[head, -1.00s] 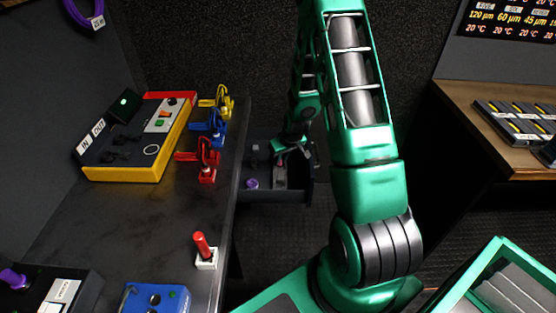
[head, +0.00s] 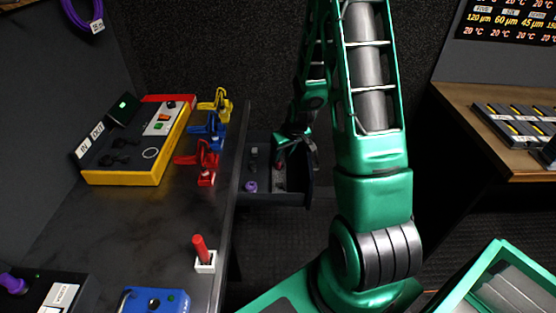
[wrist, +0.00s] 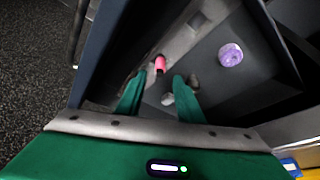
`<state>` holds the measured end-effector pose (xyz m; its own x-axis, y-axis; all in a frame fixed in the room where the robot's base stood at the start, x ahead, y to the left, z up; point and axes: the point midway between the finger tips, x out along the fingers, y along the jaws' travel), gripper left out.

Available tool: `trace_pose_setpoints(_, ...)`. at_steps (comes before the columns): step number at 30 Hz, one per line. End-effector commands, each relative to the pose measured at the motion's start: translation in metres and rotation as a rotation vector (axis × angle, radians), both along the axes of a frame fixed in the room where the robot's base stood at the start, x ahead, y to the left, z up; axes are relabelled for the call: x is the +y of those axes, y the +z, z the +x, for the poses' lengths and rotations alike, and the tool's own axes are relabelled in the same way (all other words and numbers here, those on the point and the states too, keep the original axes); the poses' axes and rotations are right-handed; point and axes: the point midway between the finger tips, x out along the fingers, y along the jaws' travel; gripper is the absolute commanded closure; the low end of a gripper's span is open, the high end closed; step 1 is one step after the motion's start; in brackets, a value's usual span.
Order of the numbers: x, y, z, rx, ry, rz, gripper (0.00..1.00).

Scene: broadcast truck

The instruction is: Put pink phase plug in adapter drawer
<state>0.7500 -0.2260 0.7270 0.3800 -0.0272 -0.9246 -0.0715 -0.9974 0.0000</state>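The pink phase plug (wrist: 159,64) is inside the open adapter drawer (head: 277,199), beyond my fingertips in the wrist view, and nothing grips it. It also shows as a small reddish-pink spot in the head view (head: 279,166). My gripper (wrist: 158,92) is open, its two green fingers apart with no object held between them. In the head view my gripper (head: 289,141) is over the back part of the drawer, partly hidden by its own wrist. Whether the plug stands or leans is hard to tell.
A purple round piece (wrist: 230,55) and small grey pieces (wrist: 167,99) are also in the drawer. The dark counter (head: 150,225) at left holds red, blue and yellow clamps and a red stick in a white base (head: 205,261). A wooden desk (head: 480,130) stands at right.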

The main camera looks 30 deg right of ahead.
Motion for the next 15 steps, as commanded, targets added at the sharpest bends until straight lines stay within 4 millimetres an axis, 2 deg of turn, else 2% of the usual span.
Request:
trace_pose_setpoints(1,0.0,0.009,-0.003,-0.003,0.0,-0.001,0.66)
trace_pose_setpoints(6,0.001,0.032,-0.012,-0.003,0.0,-0.001,0.66)
trace_pose_setpoints(15,0.001,0.051,-0.021,0.001,-0.001,0.0,0.66)
